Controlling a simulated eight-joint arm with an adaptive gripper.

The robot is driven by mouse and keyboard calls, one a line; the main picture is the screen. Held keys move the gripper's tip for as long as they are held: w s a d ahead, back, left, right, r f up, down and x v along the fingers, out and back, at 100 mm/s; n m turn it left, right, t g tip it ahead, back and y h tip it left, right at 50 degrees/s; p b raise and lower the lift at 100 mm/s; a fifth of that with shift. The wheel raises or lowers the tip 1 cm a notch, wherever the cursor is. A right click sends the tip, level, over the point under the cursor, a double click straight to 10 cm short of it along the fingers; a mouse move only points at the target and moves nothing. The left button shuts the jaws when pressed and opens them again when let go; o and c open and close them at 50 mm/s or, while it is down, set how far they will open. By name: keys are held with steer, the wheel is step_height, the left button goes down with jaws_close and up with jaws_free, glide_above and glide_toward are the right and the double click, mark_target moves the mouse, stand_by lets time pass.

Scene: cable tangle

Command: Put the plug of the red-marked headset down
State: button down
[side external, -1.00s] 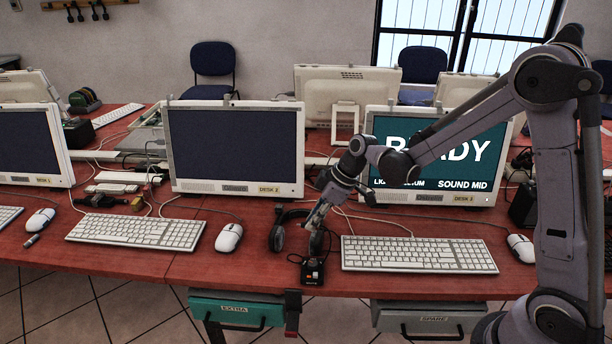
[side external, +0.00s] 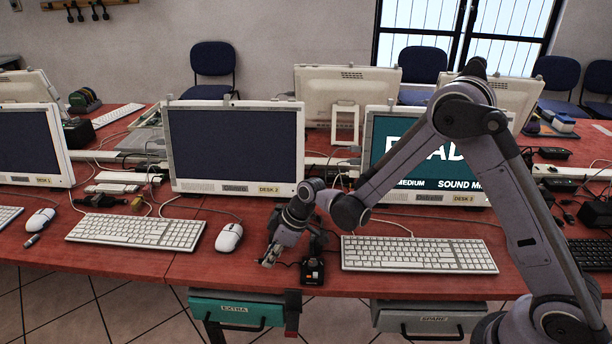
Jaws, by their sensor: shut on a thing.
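My gripper (side external: 269,262) is low over the red desk, near its front edge, between the white mouse and a small black box. It points down and to the left. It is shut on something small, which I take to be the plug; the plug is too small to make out. I cannot tell whether it touches the desk. The dark headset is largely hidden behind my wrist, and its red mark cannot be picked out.
The small black box (side external: 312,271) with a reddish mark stands right of my gripper. A white mouse (side external: 229,237) and keyboard (side external: 136,231) lie to the left, another keyboard (side external: 418,254) to the right. The red desk (side external: 215,265) is clear left of my gripper.

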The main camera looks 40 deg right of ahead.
mark_target(267, 272)
steer(key=shift+f, duration=1.45)
steer(key=shift+f, duration=0.15)
steer(key=c, duration=1.4)
jaws_free()
steer(key=shift+o, duration=0.2)
steer(key=s+d+r+m+t+h, duration=0.1)
steer(key=s+d+r, duration=0.25)
steer(key=r, duration=0.35)
steer(key=s+d+r+m, duration=0.2)
steer(key=s+r, duration=0.3)
steer(key=r, duration=0.2)
steer(key=s+d+r+m+t+h, duration=0.1)
steer(key=s+d+r, duration=0.25)
steer(key=r, duration=0.35)
steer(key=s+d+r+m+t+h, duration=0.1)
steer(key=s+d+m, duration=0.3)
steer(key=s, duration=0.6)
steer(key=shift+s+d+r+m+t+h, duration=0.2)
steer(key=shift+d+r+m+t+h, duration=0.1)
steer(key=shift+r+m+h, duration=0.15)
